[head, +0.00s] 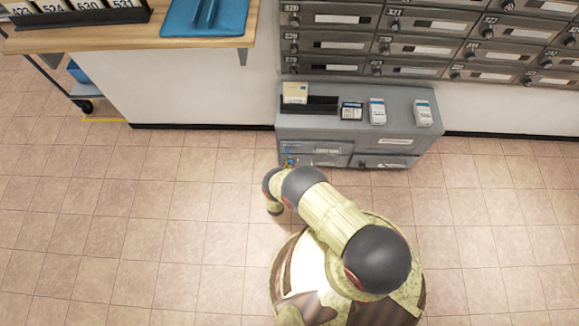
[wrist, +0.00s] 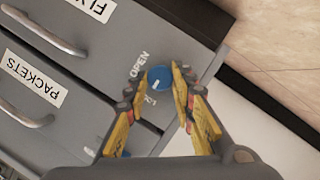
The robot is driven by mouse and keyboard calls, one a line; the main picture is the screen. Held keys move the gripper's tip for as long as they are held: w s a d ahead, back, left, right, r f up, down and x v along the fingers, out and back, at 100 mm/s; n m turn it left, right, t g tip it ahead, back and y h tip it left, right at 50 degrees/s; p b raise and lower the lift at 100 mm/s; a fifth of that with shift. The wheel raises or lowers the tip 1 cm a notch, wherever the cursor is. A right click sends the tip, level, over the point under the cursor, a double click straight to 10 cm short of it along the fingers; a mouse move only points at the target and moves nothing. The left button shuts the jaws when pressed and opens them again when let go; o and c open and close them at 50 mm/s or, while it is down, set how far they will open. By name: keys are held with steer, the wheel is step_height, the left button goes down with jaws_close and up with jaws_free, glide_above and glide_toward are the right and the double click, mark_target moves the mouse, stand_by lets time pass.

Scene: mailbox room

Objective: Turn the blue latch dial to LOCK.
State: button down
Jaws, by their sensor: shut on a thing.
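The blue latch dial (wrist: 158,78) is on the grey cabinet front, with a short pale mark on its face. The word OPEN is printed beside it, and another label below it is partly hidden and hard to read. My gripper (wrist: 156,75) has its yellow fingers on either side of the dial and is shut on it. In the head view the dial (head: 291,161) is a tiny blue spot at the cabinet's left front, beside the end of my arm. LOCK cannot be read in either view.
The grey cabinet (head: 340,125) has drawers with pull handles, labelled PACKETS (wrist: 34,77) and FLY. Small boxes (head: 377,110) and a dark tray (head: 310,105) stand on its top. Mailboxes (head: 420,45) rise behind. A wooden counter (head: 130,37) is at left. The tiled floor around is clear.

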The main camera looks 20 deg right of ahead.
steer(key=c, duration=1.6)
jaws_free()
steer(key=shift+o, duration=0.5)
steer(key=v, duration=1.2)
